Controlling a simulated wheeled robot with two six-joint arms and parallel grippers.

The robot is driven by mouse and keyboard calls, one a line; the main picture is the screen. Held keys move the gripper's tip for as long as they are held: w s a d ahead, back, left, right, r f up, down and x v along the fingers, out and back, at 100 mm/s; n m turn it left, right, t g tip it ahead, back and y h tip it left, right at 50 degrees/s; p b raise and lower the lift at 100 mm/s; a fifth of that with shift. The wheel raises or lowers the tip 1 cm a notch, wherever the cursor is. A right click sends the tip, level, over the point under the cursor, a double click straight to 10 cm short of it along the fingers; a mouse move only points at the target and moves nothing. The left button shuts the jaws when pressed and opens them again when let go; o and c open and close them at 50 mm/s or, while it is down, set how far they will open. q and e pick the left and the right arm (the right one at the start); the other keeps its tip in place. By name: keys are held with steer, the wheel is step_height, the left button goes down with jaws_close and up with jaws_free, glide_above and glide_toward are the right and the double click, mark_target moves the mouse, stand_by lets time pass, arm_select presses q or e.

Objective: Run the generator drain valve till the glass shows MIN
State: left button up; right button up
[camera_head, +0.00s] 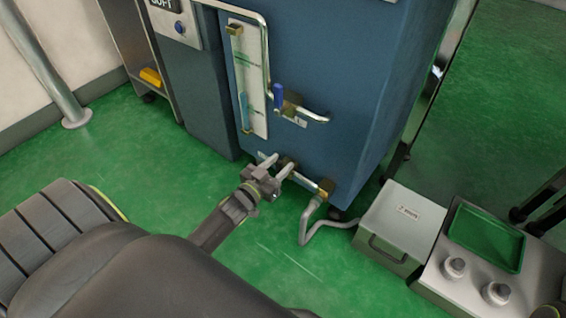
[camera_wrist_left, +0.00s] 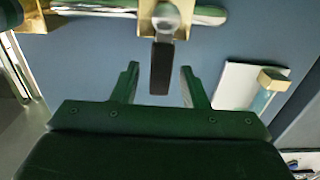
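The generator is a blue cabinet (camera_head: 330,70). On its front a sight glass on a white plate (camera_head: 251,75) shows blue in its lower part; its marks are too small to read. The drain pipe (camera_head: 305,181) runs low along the front to a brass fitting (camera_head: 326,187). In the left wrist view a black lever (camera_wrist_left: 161,68) hangs from a brass valve (camera_wrist_left: 160,14). My left gripper (camera_head: 279,164) is at this low valve; its open fingers (camera_wrist_left: 160,86) stand either side of the lever, with gaps showing.
A blue-handled valve (camera_head: 278,96) with a bent pipe sits above the drain line. A grey lidded box (camera_head: 400,222) and a console with knobs and a green tray (camera_head: 486,238) stand to the right. Green floor (camera_head: 150,160) is clear left of the cabinet.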

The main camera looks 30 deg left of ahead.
arm_select(q)
steer(key=shift+w+d, duration=0.1)
steer(key=shift+w, duration=0.95)
jaws_close()
